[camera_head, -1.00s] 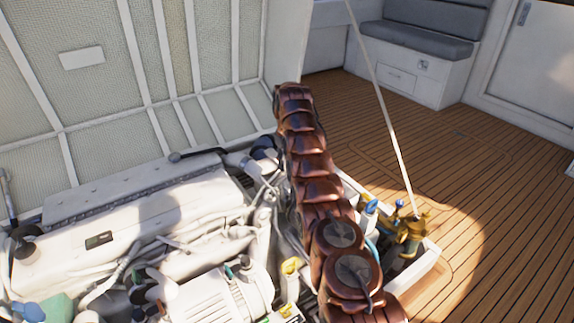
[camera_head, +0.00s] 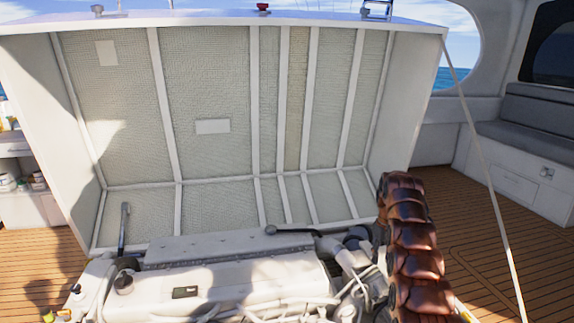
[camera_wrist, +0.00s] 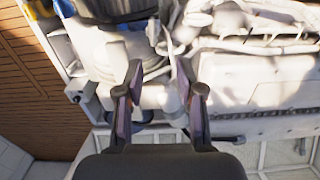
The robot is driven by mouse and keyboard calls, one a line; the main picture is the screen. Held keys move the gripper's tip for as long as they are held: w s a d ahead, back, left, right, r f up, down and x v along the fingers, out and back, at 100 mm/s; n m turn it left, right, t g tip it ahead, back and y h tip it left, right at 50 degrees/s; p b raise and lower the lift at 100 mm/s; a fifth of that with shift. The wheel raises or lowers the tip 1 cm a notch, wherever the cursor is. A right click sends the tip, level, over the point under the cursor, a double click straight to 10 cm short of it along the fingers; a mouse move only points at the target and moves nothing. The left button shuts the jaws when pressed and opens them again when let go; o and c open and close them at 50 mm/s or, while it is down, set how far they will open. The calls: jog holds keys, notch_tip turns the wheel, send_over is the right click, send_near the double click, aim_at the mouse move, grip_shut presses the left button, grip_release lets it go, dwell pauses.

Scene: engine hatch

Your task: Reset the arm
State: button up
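My arm (camera_head: 413,250), covered in reddish-brown segments, rises at the right of the engine in the head view. Its far end bends over near the engine's right end. My gripper (camera_wrist: 158,76) shows in the wrist view with its two fingers apart and nothing seen between them. It points down over the engine's pipes and fittings. I cannot tell whether the fingertips touch anything. In the head view I cannot make out the gripper.
The white engine (camera_head: 230,285) fills the lower middle. The raised hatch (camera_head: 212,100) stands behind it. A thin pole (camera_head: 487,180) slants down at the right of my arm. A grey-cushioned bench (camera_head: 535,125) stands at the far right, with open wooden deck (camera_head: 500,240) before it.

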jog(key=s+a+r, duration=0.3)
jog(key=s+r, duration=0.2)
jog(key=s, duration=0.2)
jog(key=s+a+r+g, duration=0.1)
jog(key=s+a+r, duration=0.25)
jog(key=s, duration=0.35)
jog(key=s+a+r, duration=0.3)
jog(key=s+r, duration=0.2)
jog(key=s, duration=0.3)
jog(key=s+a+f+m+g, duration=0.1)
jog(key=s+a+f, duration=0.1)
jog(key=s, duration=1.6)
jog(key=s+a+f+m+g, duration=0.1)
jog(key=s+a+f, duration=0.15)
jog(key=s, duration=1.45)
notch_tip(320, 180, up, 19)
jog(key=t+p, duration=0.1)
jog(key=p, duration=1.6)
jog(key=shift+w+a+f, duration=0.2)
